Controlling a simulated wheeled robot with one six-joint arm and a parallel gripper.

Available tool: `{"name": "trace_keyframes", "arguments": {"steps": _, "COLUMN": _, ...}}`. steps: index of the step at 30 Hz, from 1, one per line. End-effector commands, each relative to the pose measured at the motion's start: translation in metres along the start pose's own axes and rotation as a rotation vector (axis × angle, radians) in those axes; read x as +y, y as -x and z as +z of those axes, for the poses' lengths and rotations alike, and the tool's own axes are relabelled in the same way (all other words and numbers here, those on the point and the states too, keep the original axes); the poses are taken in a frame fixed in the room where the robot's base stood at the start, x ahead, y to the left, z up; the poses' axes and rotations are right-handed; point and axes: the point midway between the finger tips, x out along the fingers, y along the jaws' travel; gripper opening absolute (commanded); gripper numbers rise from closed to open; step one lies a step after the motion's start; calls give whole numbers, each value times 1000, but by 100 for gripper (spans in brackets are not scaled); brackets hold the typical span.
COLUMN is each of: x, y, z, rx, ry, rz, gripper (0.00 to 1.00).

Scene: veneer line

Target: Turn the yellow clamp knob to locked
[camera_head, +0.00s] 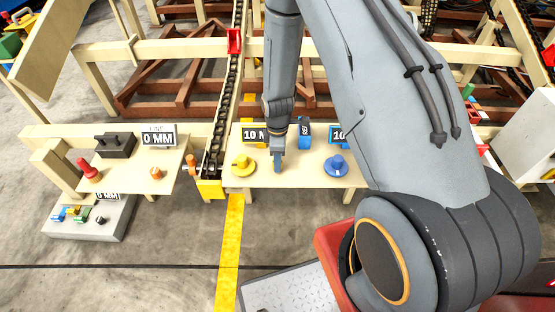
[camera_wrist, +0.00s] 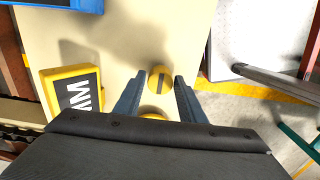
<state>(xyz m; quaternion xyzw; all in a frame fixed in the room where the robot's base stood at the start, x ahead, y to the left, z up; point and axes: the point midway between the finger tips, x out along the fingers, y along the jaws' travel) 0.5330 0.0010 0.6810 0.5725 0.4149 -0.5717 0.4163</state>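The yellow clamp knob (camera_head: 243,168) stands on a pale wood panel, in front of a "10 M…" sign. In the wrist view its round yellow top (camera_wrist: 158,83) carries a dark line, and a second yellow part (camera_wrist: 153,116) is mostly hidden by my gripper body. My gripper (camera_head: 278,168) points down just right of the knob in the head view. In the wrist view my gripper (camera_wrist: 160,84) has its two fingers apart, with the knob's top showing between them and a gap on each side. I cannot tell its height above the knob. No locked mark is readable.
A blue knob (camera_head: 336,166) stands to the right on the same panel (camera_head: 304,178). A blue block (camera_head: 304,131) is behind my gripper. The yellow-framed sign (camera_wrist: 72,92) is left of my fingers in the wrist view. A chain conveyor (camera_head: 225,110) runs left of the panel.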

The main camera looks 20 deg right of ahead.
Motion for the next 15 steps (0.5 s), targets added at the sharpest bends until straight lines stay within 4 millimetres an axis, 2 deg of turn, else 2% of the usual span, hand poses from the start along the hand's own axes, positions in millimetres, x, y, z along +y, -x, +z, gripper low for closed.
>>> {"name": "trace_keyframes", "arguments": {"steps": 1, "x": 0, "y": 0, "z": 0, "rx": 0, "ry": 0, "rz": 0, "gripper": 27}}
{"name": "trace_keyframes", "arguments": {"steps": 4, "x": 0, "y": 0, "z": 0, "rx": 0, "ry": 0, "rz": 0, "gripper": 10}}
{"name": "trace_keyframes", "arguments": {"steps": 5, "x": 0, "y": 0, "z": 0, "rx": 0, "ry": 0, "rz": 0, "gripper": 8}}
{"name": "trace_keyframes", "arguments": {"steps": 15, "x": 0, "y": 0, "z": 0, "rx": 0, "ry": -49, "rz": 0, "gripper": 8}}
